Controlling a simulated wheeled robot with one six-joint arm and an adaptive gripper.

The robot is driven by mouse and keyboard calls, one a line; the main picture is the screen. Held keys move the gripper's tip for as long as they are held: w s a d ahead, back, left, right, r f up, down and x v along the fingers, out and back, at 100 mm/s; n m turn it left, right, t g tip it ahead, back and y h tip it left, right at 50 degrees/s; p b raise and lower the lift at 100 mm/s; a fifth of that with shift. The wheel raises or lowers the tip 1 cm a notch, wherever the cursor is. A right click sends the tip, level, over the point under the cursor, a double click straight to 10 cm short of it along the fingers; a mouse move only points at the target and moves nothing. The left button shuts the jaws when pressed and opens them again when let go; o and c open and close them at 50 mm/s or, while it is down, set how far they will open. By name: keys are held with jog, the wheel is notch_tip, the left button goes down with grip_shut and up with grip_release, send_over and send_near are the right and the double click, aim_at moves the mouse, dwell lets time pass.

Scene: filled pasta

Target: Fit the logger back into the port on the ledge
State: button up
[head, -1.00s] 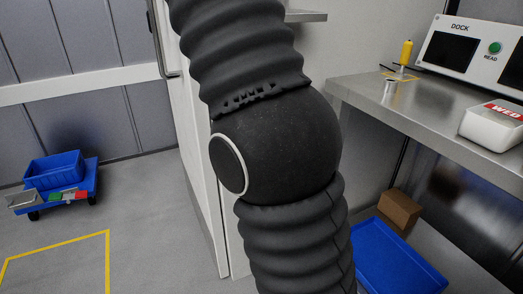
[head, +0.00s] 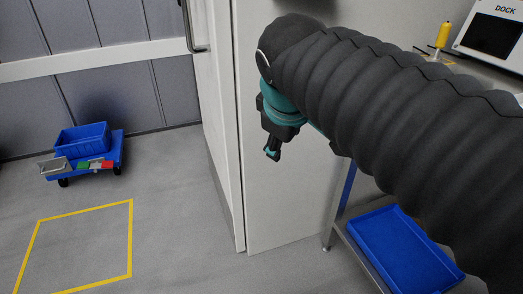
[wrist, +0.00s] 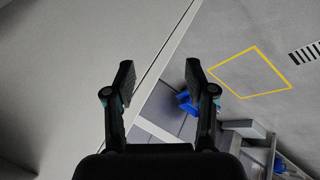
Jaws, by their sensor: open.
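My gripper (head: 272,153) hangs in front of the white wall panel in the head view, pointing down. In the wrist view my gripper (wrist: 160,78) has its two fingers well apart with nothing between them. No logger can be made out for certain, and no port on a ledge shows clearly. A yellow upright piece (head: 443,36) stands on the steel bench at the upper right; I cannot tell whether it is the logger. My arm hides much of the bench.
The dock unit (head: 489,35) stands on the bench (head: 462,66). A blue tray (head: 402,250) lies on the shelf below. A blue cart (head: 112,153) with a bin stands at the left. A yellow-outlined square (head: 131,240) marks clear floor.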

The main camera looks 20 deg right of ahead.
jog(key=s+a+f+m+y, duration=0.2)
jog(key=s+f+m, duration=0.5)
jog(key=f, duration=0.5)
jog(key=shift+s+a+f, duration=0.35)
jog(key=shift+s+f, duration=0.05)
jog(key=shift+s, duration=0.05)
dwell(0.9)
